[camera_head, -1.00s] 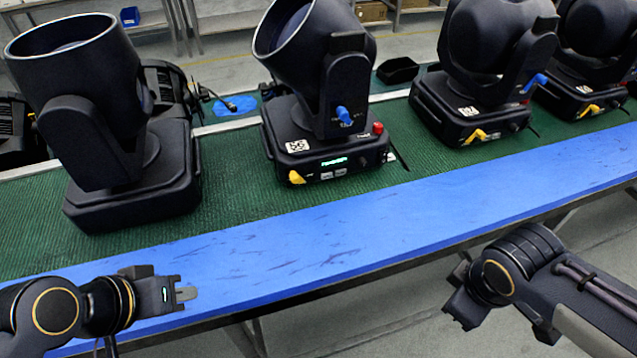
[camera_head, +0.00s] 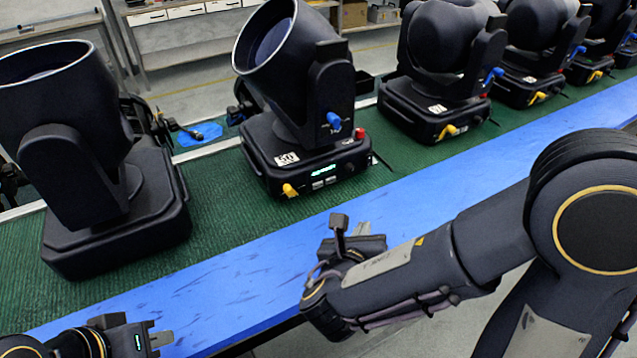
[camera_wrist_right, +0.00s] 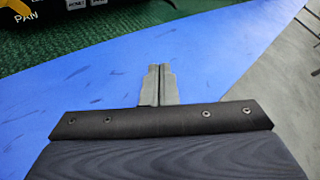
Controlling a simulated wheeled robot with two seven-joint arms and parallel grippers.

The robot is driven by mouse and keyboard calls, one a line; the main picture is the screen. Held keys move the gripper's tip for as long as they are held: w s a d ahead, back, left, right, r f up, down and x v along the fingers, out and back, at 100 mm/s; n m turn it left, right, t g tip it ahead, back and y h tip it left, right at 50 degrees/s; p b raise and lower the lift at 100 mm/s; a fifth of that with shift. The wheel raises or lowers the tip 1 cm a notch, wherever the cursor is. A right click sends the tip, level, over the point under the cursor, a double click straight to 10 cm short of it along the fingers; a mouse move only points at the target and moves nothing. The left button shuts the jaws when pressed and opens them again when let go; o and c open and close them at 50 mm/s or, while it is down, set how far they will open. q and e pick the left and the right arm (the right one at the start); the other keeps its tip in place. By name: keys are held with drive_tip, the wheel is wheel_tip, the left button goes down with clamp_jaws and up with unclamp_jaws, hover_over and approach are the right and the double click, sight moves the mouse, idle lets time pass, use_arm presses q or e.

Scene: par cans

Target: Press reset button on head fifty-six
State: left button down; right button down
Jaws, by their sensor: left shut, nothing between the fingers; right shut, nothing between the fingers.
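A black moving head (camera_head: 305,150) with a tilted barrel stands on the green mat, its white label apparently reading 56. My left gripper (camera_head: 161,339) is shut and empty at lower left.
A larger black head (camera_head: 90,200) stands at left, and several more heads (camera_head: 440,105) line the mat (camera_head: 215,190) to the right. The blue strip (camera_head: 230,290) along the front edge is clear. My right forearm covers part of the strip.

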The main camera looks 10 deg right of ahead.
drive_tip(key=a+n, duration=0.1)
drive_tip(key=w+a+n+t, duration=0.1)
drive_tip(key=shift+a+y, duration=0.4)
drive_tip(key=shift+w+r, duration=0.1)
drive_tip(key=shift+w, duration=0.05)
approach(325, 184)
drive_tip(key=shift+w+d+f, duration=0.45)
drive_tip(key=shift+w+d, duration=0.15)
drive_tip(key=shift+w, duration=0.15)
drive_tip(key=shift+w+d+f, duration=0.4)
drive_tip(key=shift+w+d, duration=0.2)
drive_tip(key=shift+w, duration=0.2)
drive_tip(key=shift+w+a, duration=0.1)
drive_tip(key=shift+w, duration=0.05)
idle(0.9)
drive_tip(key=shift+w+a, duration=0.1)
drive_tip(key=shift+w, duration=0.15)
drive_tip(key=shift+w+a, duration=0.1)
drive_tip(key=shift+w, duration=0.25)
idle(0.5)
drive_tip(key=shift+s, duration=0.1)
drive_tip(key=shift+s+d, duration=0.3)
drive_tip(key=shift+s, duration=0.35)
